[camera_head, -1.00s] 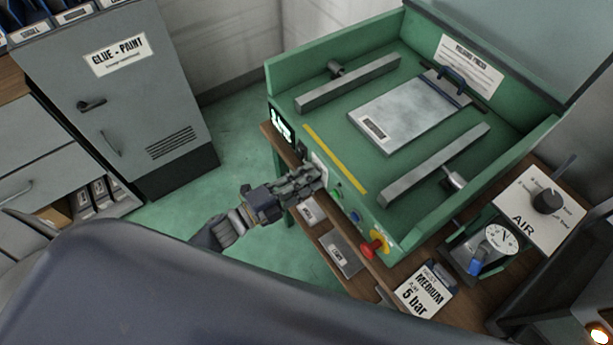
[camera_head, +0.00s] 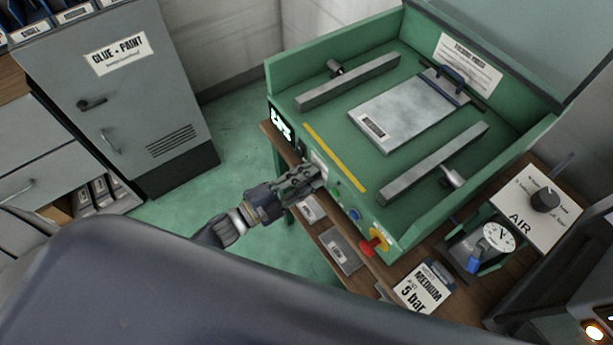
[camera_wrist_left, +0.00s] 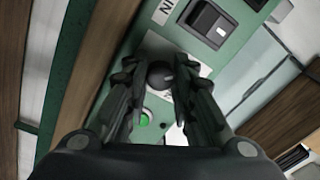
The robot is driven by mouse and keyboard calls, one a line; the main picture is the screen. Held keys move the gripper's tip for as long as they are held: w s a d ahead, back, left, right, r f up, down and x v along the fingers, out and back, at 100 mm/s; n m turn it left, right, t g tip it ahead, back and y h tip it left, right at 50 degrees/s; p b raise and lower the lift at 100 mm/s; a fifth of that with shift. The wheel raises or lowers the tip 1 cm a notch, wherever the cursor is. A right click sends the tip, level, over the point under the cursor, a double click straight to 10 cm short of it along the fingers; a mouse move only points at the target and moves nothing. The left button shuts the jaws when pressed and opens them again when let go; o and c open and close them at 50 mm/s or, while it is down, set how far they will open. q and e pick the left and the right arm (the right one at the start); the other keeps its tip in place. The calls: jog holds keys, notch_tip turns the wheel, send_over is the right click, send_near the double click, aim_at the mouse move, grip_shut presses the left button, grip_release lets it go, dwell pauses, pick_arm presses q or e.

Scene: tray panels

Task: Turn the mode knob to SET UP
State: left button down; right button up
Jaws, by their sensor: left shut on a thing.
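The mode knob (camera_wrist_left: 160,74) is a dark round knob on a pale plate on the front panel of the green press (camera_head: 350,215). My left gripper (camera_wrist_left: 160,80) has its two fingers on either side of the knob and is shut on it. In the head view my left gripper (camera_head: 318,175) reaches the front panel from the left and hides the knob. The fingers cover much of the plate's lettering, so I cannot read the knob's setting. My right gripper does not show.
A green button (camera_wrist_left: 146,118) sits close beside the fingers, and a black rocker switch (camera_wrist_left: 211,22) is above. A red emergency button (camera_head: 371,246) sticks out farther right on the panel. An AIR panel with a black knob (camera_head: 545,199) and a gauge (camera_head: 498,236) stand at right.

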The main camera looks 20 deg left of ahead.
pick_arm(q)
jog(key=c, duration=1.3)
grip_release()
jog(key=shift+a, duration=0.1)
jog(key=v, duration=1.2)
jog(key=shift+f, duration=0.15)
